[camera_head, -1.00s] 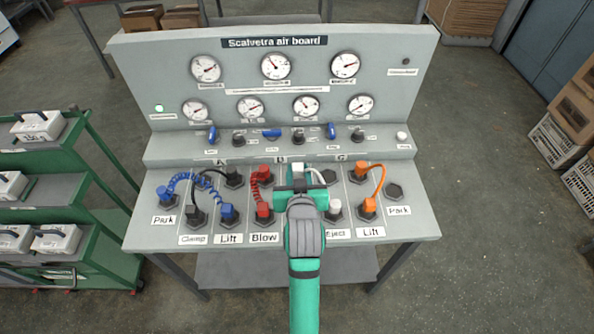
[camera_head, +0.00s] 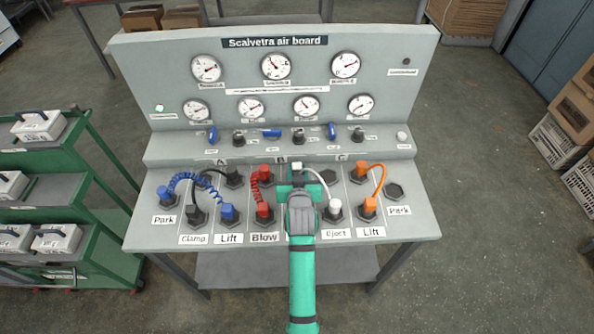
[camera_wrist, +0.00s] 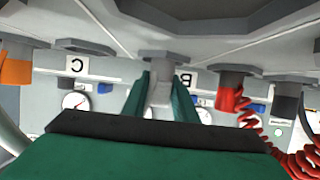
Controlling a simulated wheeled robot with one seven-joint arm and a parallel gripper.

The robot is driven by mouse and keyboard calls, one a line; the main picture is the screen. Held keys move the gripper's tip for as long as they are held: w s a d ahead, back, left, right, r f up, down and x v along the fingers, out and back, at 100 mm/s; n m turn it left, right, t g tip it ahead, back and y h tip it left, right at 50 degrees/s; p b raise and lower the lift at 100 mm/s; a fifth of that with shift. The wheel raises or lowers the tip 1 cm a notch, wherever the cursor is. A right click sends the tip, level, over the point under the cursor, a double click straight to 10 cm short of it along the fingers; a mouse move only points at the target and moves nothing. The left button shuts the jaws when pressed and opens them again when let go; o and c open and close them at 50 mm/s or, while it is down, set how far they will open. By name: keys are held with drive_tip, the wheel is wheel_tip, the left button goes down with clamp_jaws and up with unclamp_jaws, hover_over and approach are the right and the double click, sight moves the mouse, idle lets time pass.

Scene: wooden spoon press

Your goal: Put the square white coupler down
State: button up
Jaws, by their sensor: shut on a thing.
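The square white coupler (camera_head: 297,166) is at the back row of the board, in the column marked B. In the wrist view the white coupler (camera_wrist: 160,94) stands between my two green fingers, end-on to a grey hexagonal port (camera_wrist: 165,57). I cannot tell whether it is seated in that port or just touching it. My gripper (camera_head: 297,178) is shut on it; in the wrist view the fingers (camera_wrist: 160,100) flank it. A white hose (camera_head: 323,182) runs from it to another white coupler (camera_head: 334,209) on the front-row Eject port. My gripper hides the port in the head view.
Red couplers (camera_head: 265,173) with a coiled hose stand just left; they also show in the wrist view (camera_wrist: 229,98). Orange couplers (camera_head: 361,170) stand to the right. Blue and black couplers fill the left side. A bare hexagonal port (camera_head: 394,191) is at the far right.

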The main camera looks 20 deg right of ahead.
drive_tip(key=shift+f, duration=0.1)
drive_tip(key=o, duration=1.1)
drive_tip(key=v, duration=1.2)
drive_tip(key=shift+s, duration=0.1)
